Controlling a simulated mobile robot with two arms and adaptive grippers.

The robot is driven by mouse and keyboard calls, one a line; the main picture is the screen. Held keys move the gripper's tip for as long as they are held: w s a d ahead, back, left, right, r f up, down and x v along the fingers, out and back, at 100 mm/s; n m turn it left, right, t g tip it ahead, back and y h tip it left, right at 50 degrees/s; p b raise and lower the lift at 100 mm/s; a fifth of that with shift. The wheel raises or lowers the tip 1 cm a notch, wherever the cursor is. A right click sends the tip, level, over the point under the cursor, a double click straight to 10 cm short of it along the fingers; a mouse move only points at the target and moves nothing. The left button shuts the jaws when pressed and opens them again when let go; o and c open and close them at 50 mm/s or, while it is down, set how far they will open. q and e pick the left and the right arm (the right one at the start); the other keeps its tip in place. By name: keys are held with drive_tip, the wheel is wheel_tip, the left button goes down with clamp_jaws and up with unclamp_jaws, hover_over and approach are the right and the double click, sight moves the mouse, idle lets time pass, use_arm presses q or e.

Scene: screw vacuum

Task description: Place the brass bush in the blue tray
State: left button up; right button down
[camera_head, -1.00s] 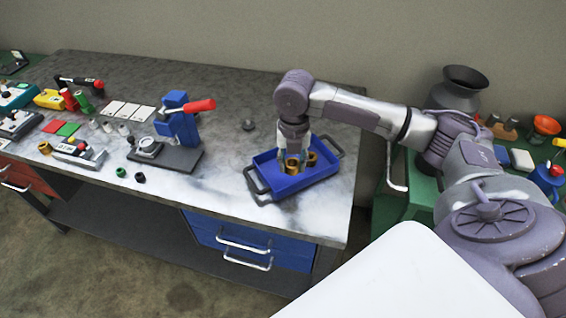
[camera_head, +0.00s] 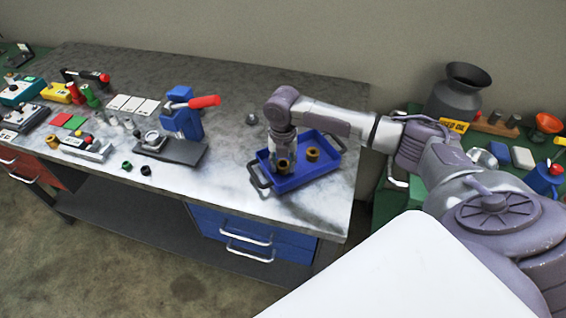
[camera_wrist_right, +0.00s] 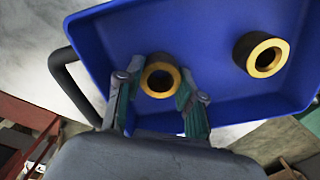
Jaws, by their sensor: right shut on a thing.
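The blue tray (camera_head: 322,171) lies at the right front of the bench, with dark handles at its ends; it also shows in the right wrist view (camera_wrist_right: 205,40). My right gripper (camera_head: 283,157) reaches down into its left part. In the right wrist view its fingers (camera_wrist_right: 158,92) are shut on a brass bush (camera_wrist_right: 160,78), one finger on each side. That bush shows under the gripper in the head view (camera_head: 284,168); whether it touches the tray floor I cannot tell. A second brass bush (camera_head: 313,155) stands apart to the right in the tray. My left gripper is out of view.
A blue press with a red handle (camera_head: 185,120) stands left of the tray, and a small grey knob (camera_head: 252,118) lies behind it. Several small parts and boxes crowd the bench's left end. A green surface with a dark jar (camera_head: 460,95) is at the right.

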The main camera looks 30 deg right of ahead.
drive_tip(key=shift+f, duration=0.15)
drive_tip(key=c, duration=0.7)
unclamp_jaws()
wheel_tip(320, 180, up, 12)
drive_tip(key=shift+r+b, duration=0.25)
drive_tip(key=shift+b, duration=0.75)
drive_tip(key=shift+f, duration=0.15)
